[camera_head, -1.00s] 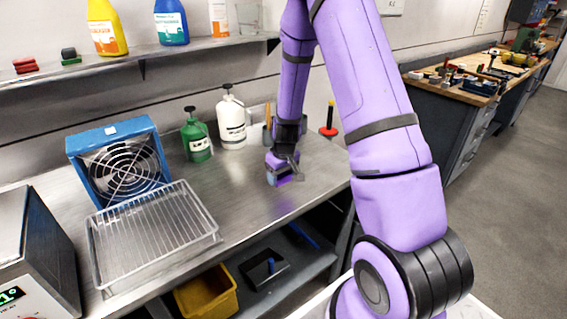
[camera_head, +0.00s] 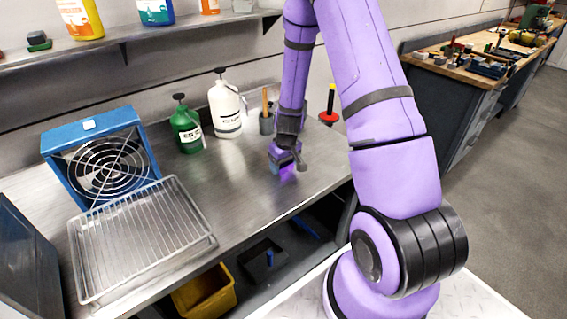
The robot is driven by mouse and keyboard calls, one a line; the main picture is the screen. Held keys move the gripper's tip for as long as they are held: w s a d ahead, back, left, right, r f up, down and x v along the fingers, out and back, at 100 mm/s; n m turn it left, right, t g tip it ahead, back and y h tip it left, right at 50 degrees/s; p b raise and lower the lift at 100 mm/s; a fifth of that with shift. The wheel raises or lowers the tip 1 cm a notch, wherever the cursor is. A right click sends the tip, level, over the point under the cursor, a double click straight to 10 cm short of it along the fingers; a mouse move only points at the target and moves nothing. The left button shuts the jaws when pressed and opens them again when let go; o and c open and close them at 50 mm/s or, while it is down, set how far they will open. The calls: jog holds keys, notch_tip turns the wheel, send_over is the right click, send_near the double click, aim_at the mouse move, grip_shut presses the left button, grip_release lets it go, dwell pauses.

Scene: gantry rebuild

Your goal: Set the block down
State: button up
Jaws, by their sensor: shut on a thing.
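My gripper (camera_head: 283,164) is at the end of my purple arm, low over the steel bench (camera_head: 232,192), right of the green bottle. It is shut on a small block (camera_head: 275,166), of which only a little bluish surface shows beside the fingers. The rest of the block is hidden by the gripper. I cannot tell whether the block touches the bench top. A purple tint shows on the steel just under the gripper.
A wire rack on a tray (camera_head: 140,240) and a blue fan unit (camera_head: 98,160) stand at the left. A green bottle (camera_head: 187,128), a white jug (camera_head: 225,108) and a tool cup (camera_head: 266,122) stand behind. Bare steel lies left of the gripper. A yellow bin (camera_head: 205,293) sits below.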

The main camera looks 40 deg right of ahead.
jog(key=shift+f, duration=0.1)
jog(key=o, duration=1)
notch_tip(320, 180, up, 12)
jog(key=s, duration=0.2)
notch_tip(320, 180, up, 9)
send_over(286, 166)
jog(key=s+a, duration=0.2)
jog(key=a, duration=0.2)
jog(key=s+a+r+t, duration=0.2)
jog(key=s+a+r, duration=0.3)
jog(key=r, duration=0.5)
jog(key=shift+t, duration=0.7)
jog(key=s+a+r, duration=0.1)
jog(key=s+r, duration=0.2)
jog(key=s, duration=0.3)
jog(key=s+a+r, duration=0.1)
jog(key=s+r, duration=0.2)
jog(key=s, duration=0.3)
jog(key=s+a+r, duration=0.2)
jog(key=s+r, duration=0.1)
jog(key=s, duration=0.2)
jog(key=shift+s+r, duration=0.35)
jog(key=shift+s, duration=0.05)
